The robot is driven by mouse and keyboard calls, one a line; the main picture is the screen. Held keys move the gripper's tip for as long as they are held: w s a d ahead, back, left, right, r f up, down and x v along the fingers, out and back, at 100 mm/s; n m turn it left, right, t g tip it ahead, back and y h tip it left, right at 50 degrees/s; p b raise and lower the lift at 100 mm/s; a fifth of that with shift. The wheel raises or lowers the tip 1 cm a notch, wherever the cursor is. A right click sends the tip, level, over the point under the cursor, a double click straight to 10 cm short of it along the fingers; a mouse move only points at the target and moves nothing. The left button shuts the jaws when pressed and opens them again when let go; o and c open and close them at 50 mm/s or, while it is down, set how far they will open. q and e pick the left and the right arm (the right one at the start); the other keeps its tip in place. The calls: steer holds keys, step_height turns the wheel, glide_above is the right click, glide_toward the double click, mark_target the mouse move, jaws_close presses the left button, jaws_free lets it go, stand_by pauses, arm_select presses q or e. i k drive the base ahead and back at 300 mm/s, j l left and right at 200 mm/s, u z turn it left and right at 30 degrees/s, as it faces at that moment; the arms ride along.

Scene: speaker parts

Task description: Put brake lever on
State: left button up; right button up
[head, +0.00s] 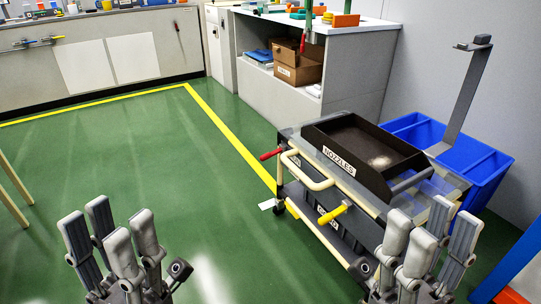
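A wheeled cart (346,247) stands right of centre, with a cream push handle (306,172) at its near end. A red lever (271,154) sticks out to the left of the handle, and a yellow lever (334,214) sticks out at its right. I cannot tell which lever is the brake, or its setting. My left gripper (107,222) is at the lower left, fingers spread and empty, well away from the cart. My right gripper (432,222) is at the lower right, fingers apart and empty, overlapping the cart's near right side in the picture, right of the yellow lever.
A black tray labelled NOZZLES (345,166) sits on the cart. Blue bins (480,168) and a grey post (466,90) stand beyond it. A bench with cardboard boxes (298,69) is behind. Green floor (150,150) with yellow tape is clear on the left.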

mark_target(268, 156)
steer(key=i+j+z, duration=0.75)
steer(key=i, duration=0.05)
